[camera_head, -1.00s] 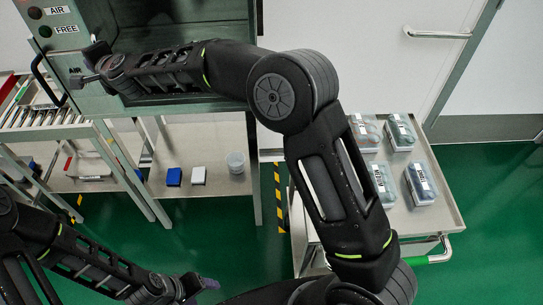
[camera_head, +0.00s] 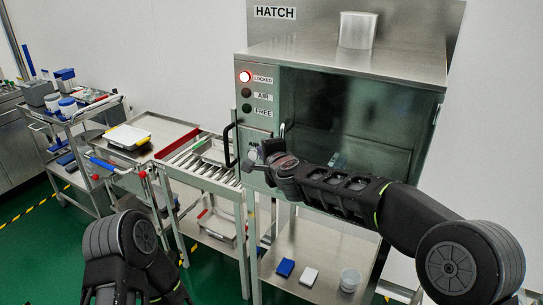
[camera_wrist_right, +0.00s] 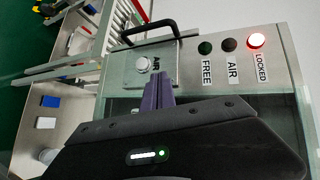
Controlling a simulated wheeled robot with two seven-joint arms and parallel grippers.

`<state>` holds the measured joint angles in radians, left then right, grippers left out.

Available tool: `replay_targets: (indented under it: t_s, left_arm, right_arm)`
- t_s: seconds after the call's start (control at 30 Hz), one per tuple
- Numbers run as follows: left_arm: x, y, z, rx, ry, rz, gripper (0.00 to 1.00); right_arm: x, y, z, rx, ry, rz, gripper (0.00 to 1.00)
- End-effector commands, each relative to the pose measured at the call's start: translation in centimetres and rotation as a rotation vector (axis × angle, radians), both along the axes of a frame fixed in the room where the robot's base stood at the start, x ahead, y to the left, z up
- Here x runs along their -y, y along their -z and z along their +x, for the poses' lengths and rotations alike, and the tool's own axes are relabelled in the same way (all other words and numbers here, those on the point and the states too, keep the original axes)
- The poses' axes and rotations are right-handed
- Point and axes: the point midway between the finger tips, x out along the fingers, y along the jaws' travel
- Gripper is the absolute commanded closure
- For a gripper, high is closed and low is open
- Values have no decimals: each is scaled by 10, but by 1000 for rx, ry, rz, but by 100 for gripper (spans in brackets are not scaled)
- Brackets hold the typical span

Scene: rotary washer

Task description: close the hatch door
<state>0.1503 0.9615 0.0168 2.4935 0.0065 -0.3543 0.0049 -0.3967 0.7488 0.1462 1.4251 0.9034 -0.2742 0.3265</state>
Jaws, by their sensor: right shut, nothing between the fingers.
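The steel hatch (camera_head: 345,52) stands at centre right in the head view, labelled HATCH. Its front has a dark greenish window or opening (camera_head: 350,110); I cannot tell whether the door is fully shut. A black bar handle (camera_head: 229,146) is at the left of the front and shows in the right wrist view (camera_wrist_right: 148,31). My left gripper is out of view.
The LOCKED lamp (camera_head: 245,77) glows red. A roller table (camera_head: 205,170) adjoins the hatch on the left. Blue and white boxes and a clear cup (camera_head: 349,279) are on the shelf below. A trolley (camera_head: 150,130) stands further left. Green floor is clear in front.

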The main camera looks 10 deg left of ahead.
Motion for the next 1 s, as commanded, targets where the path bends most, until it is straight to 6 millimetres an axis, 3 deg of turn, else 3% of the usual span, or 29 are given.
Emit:
replay_targets:
  t_s: [0.4,0.6,1.0]
  left_arm:
    - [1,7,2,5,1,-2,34]
    - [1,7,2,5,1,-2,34]
    - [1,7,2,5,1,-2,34]
  right_arm:
    - [-29,-22,-69,1,-7,1,100]
    - [-32,-25,-79,-1,-6,0,100]
    - [-34,-24,-80,23,-29,-42,100]
